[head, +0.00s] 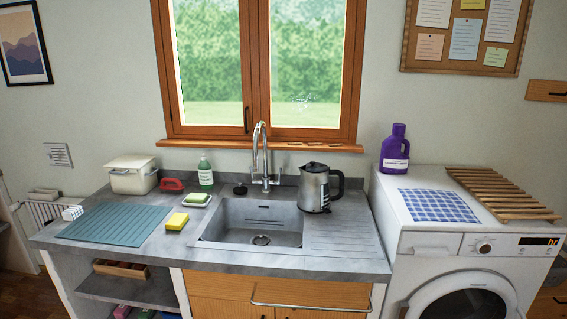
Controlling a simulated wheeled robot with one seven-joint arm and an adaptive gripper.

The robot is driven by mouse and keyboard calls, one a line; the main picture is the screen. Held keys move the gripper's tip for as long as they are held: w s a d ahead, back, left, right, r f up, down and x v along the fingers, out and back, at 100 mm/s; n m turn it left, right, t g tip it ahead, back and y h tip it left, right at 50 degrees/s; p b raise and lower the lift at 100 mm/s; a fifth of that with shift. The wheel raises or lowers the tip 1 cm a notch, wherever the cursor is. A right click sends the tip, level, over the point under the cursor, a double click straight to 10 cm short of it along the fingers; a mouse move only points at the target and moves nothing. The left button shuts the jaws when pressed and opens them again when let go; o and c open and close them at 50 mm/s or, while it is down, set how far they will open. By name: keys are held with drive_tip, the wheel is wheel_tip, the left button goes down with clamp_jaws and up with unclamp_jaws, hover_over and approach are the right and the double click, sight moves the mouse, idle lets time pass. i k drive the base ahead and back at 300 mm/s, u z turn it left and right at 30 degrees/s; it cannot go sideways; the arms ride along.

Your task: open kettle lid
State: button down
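The kettle (315,188) stands upright on the counter, just right of the sink in the head view. It is silver with a black handle (337,184) on its right side. Its dark lid (314,167) sits on top and looks closed. My gripper does not show in the head view.
The sink (260,220) and tall faucet (262,155) are left of the kettle. A ribbed drainboard (343,238) is bare in front of it. A washing machine (470,255) with a purple bottle (395,148) and wooden slats (500,193) stands to the right.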

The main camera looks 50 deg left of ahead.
sight(313, 168)
drive_tip(key=u, duration=1.4)
